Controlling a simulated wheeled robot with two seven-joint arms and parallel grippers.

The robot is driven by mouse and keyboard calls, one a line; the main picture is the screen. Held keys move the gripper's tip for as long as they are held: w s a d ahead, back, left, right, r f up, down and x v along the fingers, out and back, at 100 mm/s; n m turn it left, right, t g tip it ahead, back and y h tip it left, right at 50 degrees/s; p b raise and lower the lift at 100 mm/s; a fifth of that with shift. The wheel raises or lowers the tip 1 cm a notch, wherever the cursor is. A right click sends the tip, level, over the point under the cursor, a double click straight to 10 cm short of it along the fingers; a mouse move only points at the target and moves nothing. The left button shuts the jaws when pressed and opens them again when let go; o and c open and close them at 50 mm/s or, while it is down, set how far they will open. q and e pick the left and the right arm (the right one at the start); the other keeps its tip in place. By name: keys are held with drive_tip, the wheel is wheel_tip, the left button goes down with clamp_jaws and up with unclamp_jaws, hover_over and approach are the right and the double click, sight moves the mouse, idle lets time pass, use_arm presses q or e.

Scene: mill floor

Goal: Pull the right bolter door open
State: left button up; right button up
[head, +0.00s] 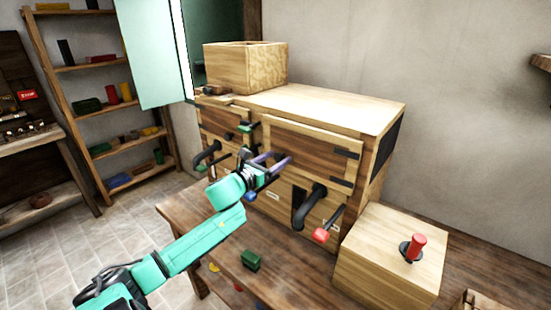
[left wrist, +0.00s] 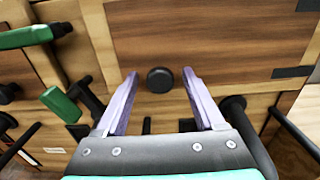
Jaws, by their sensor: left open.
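The bolter is a wooden cabinet, and its right door (head: 318,152) is a brown panel in a pale frame, with black hinges on its right side. The door looks shut. In the left wrist view the door (left wrist: 200,35) fills the upper part, and a round black knob (left wrist: 160,79) shows near its lower edge. My left gripper (head: 273,160) is in front of the door, open. In the left wrist view its two purple fingers (left wrist: 158,85) stand on either side of the knob, with gaps on both sides. The gripper hides the knob in the head view.
Green-handled latches (left wrist: 60,103) lie left of the door. A black spout (head: 308,207) and red-handled crank (head: 321,235) project below it. A wooden box with a red handle (head: 416,246) stands at the right. A green block (head: 250,261) lies on the bench.

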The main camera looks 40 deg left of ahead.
use_arm(q)
drive_tip(key=shift+c, duration=0.3)
clamp_jaws()
drive_tip(key=shift+s, duration=0.1)
idle(1.0)
